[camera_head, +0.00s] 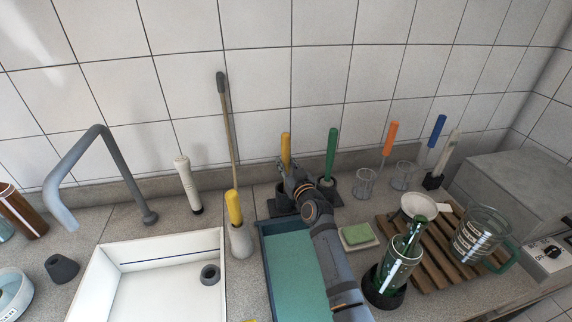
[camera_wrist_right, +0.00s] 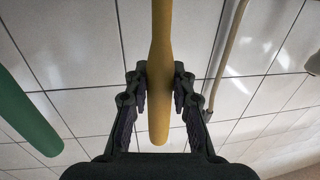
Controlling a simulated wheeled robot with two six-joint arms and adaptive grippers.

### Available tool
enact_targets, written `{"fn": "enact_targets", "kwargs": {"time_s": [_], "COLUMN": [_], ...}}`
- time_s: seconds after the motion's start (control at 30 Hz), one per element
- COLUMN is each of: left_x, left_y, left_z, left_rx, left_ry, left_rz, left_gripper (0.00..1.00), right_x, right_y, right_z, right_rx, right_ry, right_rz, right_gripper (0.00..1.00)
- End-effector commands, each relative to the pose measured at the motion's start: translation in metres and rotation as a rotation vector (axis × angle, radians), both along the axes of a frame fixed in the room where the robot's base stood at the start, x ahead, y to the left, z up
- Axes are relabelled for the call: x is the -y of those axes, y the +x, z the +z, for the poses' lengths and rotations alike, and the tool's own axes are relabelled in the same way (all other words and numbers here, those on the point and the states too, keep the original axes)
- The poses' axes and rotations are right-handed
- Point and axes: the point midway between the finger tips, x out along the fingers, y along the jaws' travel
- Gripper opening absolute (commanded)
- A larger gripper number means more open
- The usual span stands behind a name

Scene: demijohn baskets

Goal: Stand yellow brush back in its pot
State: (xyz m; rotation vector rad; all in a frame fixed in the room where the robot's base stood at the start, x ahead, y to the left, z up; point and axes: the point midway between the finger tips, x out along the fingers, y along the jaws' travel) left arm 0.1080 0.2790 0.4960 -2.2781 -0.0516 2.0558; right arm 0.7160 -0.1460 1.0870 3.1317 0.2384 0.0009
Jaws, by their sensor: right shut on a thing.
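The yellow brush (camera_head: 286,147) stands about upright at the back of the counter, its handle showing above my right gripper (camera_head: 287,166). In the right wrist view the yellow handle (camera_wrist_right: 160,35) runs between the two fingers of my right gripper (camera_wrist_right: 160,73), which is shut on it. A dark pot (camera_head: 281,206) is just below the gripper, partly covered by it. The brush's lower end is hidden, so I cannot tell whether it is inside the pot. My left gripper is not in view.
A green-handled brush (camera_head: 331,152) stands close to the right. Another yellow handle (camera_head: 234,206) rises from a white pot (camera_head: 241,240) to the left. A teal tray (camera_head: 265,275), a green soap block (camera_head: 357,234) and a green bottle (camera_head: 409,244) are nearer.

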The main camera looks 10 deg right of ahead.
Motion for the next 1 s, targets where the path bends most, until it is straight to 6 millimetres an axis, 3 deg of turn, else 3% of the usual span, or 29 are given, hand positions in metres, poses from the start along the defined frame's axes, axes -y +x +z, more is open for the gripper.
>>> {"fn": "enact_targets", "kwargs": {"time_s": [0.27, 0.3, 0.43, 0.8, 1.0], "left_x": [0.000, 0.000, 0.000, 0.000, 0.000], "left_y": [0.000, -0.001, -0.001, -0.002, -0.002], "left_z": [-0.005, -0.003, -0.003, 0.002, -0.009], "left_rx": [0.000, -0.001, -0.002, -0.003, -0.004], "left_ry": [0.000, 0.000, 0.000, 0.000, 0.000], "left_rz": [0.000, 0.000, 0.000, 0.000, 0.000], "left_gripper": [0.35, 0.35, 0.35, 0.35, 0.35], "right_x": [0.000, 0.000, 0.000, 0.000, 0.007], "right_y": [0.000, 0.000, 0.000, -0.001, -0.043], "right_z": [-0.004, -0.002, -0.002, 0.002, -0.003], "right_rx": [0.001, 0.000, 0.000, -0.001, -0.001], "right_ry": [-0.001, -0.001, -0.001, 0.000, 0.000], "right_rz": [0.000, 0.000, 0.001, 0.000, 0.000], "right_gripper": [0.00, 0.29, 0.46, 0.46, 0.46]}}
